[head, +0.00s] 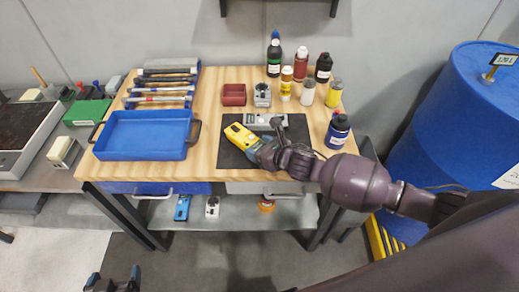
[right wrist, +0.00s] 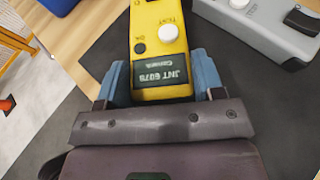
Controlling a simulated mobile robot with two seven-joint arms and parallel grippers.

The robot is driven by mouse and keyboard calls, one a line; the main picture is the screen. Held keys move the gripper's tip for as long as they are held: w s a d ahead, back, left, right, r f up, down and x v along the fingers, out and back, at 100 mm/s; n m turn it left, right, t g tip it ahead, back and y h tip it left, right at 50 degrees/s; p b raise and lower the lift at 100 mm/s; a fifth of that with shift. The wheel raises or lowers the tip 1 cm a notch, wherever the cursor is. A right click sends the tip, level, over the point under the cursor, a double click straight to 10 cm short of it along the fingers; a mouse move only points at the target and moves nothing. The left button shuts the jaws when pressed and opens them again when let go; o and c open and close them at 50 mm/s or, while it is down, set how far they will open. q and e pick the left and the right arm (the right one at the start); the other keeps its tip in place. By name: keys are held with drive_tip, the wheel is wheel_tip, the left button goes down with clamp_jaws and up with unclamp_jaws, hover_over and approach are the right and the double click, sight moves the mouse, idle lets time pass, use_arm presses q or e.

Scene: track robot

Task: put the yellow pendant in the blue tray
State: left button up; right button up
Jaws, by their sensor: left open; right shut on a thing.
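The yellow pendant (head: 239,134) is over the dark mat (head: 232,159) on the wooden workbench. In the right wrist view the pendant (right wrist: 160,45) shows a dark label, a white knob and buttons. My right gripper (head: 254,147) is shut on its near end, with one blue finger on each side in the right wrist view (right wrist: 163,85). I cannot tell whether the pendant touches the mat. The blue tray (head: 146,152) is empty, to the left on the bench. My left gripper (head: 113,281) is open and empty, low at the bottom left, away from the bench.
A grey device (head: 265,122) lies right behind the pendant. A red bin (head: 233,94) and several bottles (head: 287,83) stand at the back right. Several tools (head: 162,87) lie behind the tray. A blue drum (head: 455,130) stands at the right. Bare wood separates tray and mat.

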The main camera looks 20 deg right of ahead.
drive_tip(key=shift+f, duration=0.25)
drive_tip(key=shift+f, duration=0.1)
drive_tip(key=o, duration=1.1)
drive_tip(key=shift+s+d+r, duration=0.2)
drive_tip(key=shift+s, duration=0.1)
drive_tip(key=v, duration=1.1)
drive_tip(key=shift+s+d+p, duration=0.1)
drive_tip(key=shift+s+p, duration=0.05)
drive_tip(key=shift+p, duration=0.15)
